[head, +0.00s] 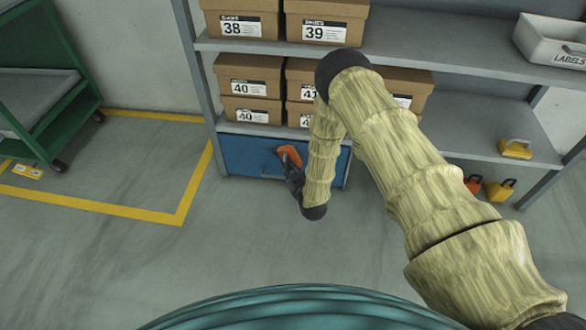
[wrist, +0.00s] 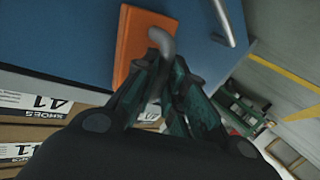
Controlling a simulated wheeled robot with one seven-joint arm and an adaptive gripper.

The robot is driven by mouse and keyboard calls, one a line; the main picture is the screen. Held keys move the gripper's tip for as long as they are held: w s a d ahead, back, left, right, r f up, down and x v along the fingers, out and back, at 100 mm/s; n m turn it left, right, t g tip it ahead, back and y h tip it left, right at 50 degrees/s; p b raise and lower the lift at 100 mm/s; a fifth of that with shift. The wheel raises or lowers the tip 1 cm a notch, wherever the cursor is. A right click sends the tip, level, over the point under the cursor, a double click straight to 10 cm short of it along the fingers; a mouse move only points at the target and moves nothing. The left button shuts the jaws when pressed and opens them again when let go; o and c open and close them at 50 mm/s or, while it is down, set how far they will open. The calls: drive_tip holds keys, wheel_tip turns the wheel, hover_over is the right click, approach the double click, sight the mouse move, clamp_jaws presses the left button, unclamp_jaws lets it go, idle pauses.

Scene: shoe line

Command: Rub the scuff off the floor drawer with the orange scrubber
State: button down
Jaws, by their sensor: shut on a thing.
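The blue floor drawer (head: 241,154) sits at the bottom of the shelf rack, below the shoe boxes, and its front fills the top of the wrist view (wrist: 70,40). My gripper (head: 290,168) is in front of the drawer, shut on the grey handle of the orange scrubber (head: 289,154). In the wrist view the scrubber's orange block (wrist: 138,38) lies close against the blue front; I cannot tell if it touches. The drawer's metal handle (wrist: 224,22) shows beside it. No scuff can be made out; part of the front is hidden by my arm, gripper and scrubber.
Shoe boxes (head: 250,75) stand on the shelves above. A white labels bin (head: 550,42) and a yellow caddy-like item (head: 516,149) are on the right shelves. Small red and yellow items sit on the floor at right. A green cart (head: 45,85) stands left. The floor in front is clear.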

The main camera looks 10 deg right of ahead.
drive_tip(key=shift+w+a, duration=0.1)
drive_tip(key=shift+a, duration=0.05)
drive_tip(key=w+a, duration=0.2)
drive_tip(key=a, duration=0.4)
drive_tip(key=shift+w+a, duration=0.3)
idle(0.4)
drive_tip(key=a, duration=0.1)
drive_tip(key=w+a, duration=0.1)
drive_tip(key=a, duration=0.1)
drive_tip(key=shift+a+r+b, duration=0.1)
drive_tip(key=shift+a+b, duration=0.05)
drive_tip(key=shift+b, duration=0.2)
drive_tip(key=shift+s, duration=0.15)
drive_tip(key=s+a+p, duration=0.2)
drive_tip(key=s, duration=0.3)
drive_tip(key=shift+s+p, duration=0.4)
drive_tip(key=shift+s, duration=0.1)
idle(0.4)
